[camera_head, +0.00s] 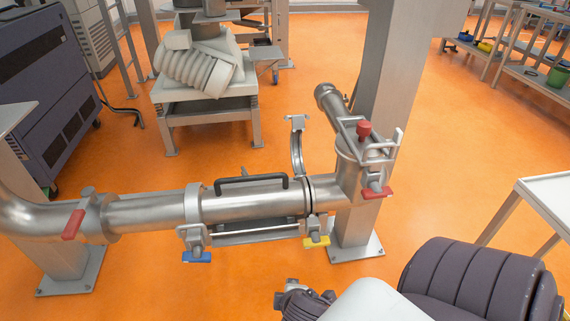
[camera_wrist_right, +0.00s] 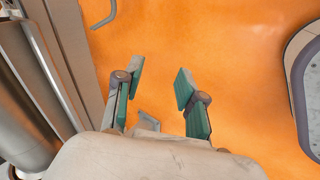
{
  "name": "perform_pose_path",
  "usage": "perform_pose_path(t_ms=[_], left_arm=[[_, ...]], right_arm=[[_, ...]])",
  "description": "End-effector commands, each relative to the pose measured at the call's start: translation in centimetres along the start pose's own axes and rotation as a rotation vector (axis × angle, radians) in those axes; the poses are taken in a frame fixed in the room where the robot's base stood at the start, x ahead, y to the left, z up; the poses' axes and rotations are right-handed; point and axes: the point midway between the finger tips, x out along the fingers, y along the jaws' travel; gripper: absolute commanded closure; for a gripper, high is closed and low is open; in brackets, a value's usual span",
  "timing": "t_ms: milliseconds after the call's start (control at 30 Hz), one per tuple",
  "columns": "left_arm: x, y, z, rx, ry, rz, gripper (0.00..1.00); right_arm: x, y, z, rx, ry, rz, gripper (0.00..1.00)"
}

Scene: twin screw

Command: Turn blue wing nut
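The blue wing nut (camera_head: 196,257) is in the head view, under the left end of the horizontal steel pipe (camera_head: 250,203), on a clamp. A yellow wing nut (camera_head: 317,241) is under the pipe's right end. My right gripper (camera_head: 308,292) is low in the head view, right of the blue wing nut and below the yellow one, apart from both. In the right wrist view its green-padded fingers (camera_wrist_right: 160,78) are spread with nothing between them. The blue wing nut does not show there. My left gripper is not in view.
Red wing nuts sit on the left pipe joint (camera_head: 73,224) and the right vertical pipe (camera_head: 375,192). An open clamp (camera_head: 297,145) stands up behind the pipe. A black handle (camera_head: 250,181) tops the pipe. Orange floor (camera_head: 235,285) is clear in front of it.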

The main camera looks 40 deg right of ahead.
Motion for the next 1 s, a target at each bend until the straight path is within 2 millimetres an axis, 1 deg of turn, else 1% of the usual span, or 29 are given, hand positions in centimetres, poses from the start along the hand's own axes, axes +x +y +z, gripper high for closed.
perform_pose_path(t_ms=[33,100,267,300,400,500,700,1000], left_arm=[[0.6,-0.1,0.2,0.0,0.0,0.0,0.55],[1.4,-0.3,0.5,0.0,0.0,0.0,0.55],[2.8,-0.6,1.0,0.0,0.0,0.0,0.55],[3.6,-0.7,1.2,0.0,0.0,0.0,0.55],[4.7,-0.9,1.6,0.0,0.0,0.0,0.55],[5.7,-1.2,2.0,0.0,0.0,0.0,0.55],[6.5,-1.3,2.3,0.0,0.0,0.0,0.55],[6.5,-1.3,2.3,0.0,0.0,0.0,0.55]], right_arm=[[-0.3,-1.0,0.0,0.064,-0.006,-0.051,0.6],[-0.2,-2.2,-0.1,0.136,-0.014,-0.112,0.6],[-0.3,-5.4,-0.3,0.311,-0.041,-0.251,0.6],[-0.2,-6.1,-0.3,0.339,-0.048,-0.277,0.6],[0.1,-7.8,-0.3,0.416,-0.067,-0.34,0.6],[0.4,-9.2,-0.2,0.463,-0.083,-0.38,0.6],[1.0,-10.8,0.1,0.504,-0.098,-0.414,0.6],[1.3,-11.2,0.2,0.511,-0.099,-0.419,0.6]])
